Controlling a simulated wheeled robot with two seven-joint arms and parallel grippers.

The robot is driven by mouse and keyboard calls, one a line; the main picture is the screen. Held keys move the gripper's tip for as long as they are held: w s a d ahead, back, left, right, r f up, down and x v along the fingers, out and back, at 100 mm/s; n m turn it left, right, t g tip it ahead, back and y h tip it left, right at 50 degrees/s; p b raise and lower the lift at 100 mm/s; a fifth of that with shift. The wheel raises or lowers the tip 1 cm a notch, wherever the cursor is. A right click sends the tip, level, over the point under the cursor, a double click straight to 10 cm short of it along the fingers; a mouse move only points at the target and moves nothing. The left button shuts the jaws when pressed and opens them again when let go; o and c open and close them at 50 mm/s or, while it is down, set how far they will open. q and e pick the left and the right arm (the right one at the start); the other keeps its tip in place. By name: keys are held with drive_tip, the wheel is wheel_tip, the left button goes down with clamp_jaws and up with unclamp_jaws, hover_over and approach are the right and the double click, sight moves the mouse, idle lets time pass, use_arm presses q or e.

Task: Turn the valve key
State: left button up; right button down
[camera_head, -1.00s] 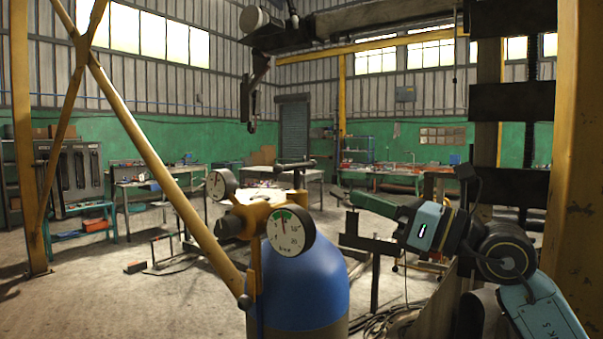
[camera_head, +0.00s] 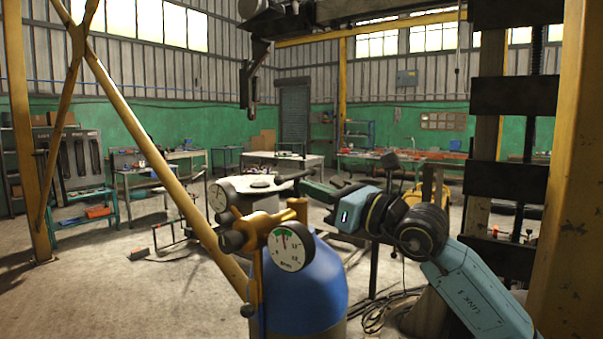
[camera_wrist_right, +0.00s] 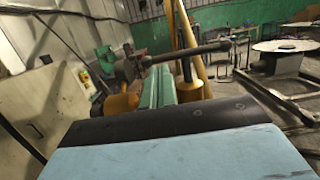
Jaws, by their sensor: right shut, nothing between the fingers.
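The valve key is a dark T-bar (camera_head: 292,176) above the brass valve body (camera_head: 264,222) on a blue gas cylinder (camera_head: 314,288). In the right wrist view the bar (camera_wrist_right: 192,50) runs across just beyond my fingers. My right gripper (camera_head: 305,185) comes in from the right with its green fingers shut and empty. Its tips are close beside the bar's right end in the head view; I cannot tell whether they touch. The fingers also show in the wrist view (camera_wrist_right: 153,86). My left gripper is not in view.
Two round gauges, one in front (camera_head: 291,247) and one behind (camera_head: 222,192), stick out from the valve. A yellow diagonal brace (camera_head: 165,172) passes left of the cylinder. A yellow post (camera_head: 575,180) stands at the right. Workbenches line the back; the floor at left is mostly open.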

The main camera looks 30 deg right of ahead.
drive_tip(key=shift+p+x, duration=0.55)
drive_tip(key=shift+x, duration=0.9)
